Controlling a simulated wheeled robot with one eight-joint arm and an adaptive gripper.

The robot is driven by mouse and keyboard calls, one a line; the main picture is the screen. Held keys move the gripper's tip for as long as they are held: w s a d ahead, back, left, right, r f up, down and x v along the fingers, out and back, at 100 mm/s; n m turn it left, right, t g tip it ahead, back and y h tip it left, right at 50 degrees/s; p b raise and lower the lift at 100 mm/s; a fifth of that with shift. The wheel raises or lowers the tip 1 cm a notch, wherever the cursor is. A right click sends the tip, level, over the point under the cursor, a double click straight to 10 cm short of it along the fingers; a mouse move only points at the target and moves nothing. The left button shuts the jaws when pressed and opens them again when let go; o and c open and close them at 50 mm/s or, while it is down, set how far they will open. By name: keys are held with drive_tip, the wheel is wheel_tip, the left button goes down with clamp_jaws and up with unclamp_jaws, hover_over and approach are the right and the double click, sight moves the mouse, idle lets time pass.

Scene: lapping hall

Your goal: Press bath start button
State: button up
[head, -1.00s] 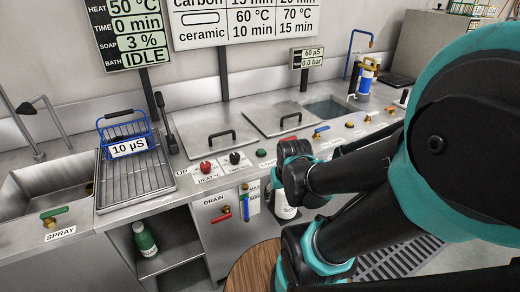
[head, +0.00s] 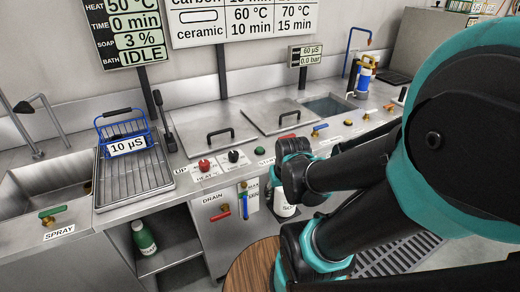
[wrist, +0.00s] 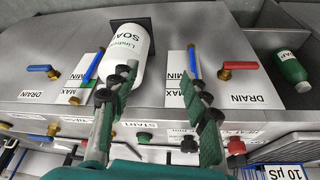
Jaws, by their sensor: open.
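A small dark green button (head: 265,152) sits on the front strip of the steel counter, right of the black timer knob (head: 233,156) and the red heat knob (head: 204,165). In the wrist view, the green button (wrist: 144,138) stands beside a label reading START, between and beyond my open fingers. My gripper (wrist: 155,108) is empty, with its fingers spread over the counter's front face. I cannot tell its exact distance from the button. In the head view, my arm hides most of the gripper. The display (head: 138,35) reads BATH IDLE.
A white soap bottle (wrist: 127,62) projects from the front face near my fingers. A round wooden top (head: 252,266) stands below my arm.

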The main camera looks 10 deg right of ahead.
clamp_jaws()
idle(1.3)
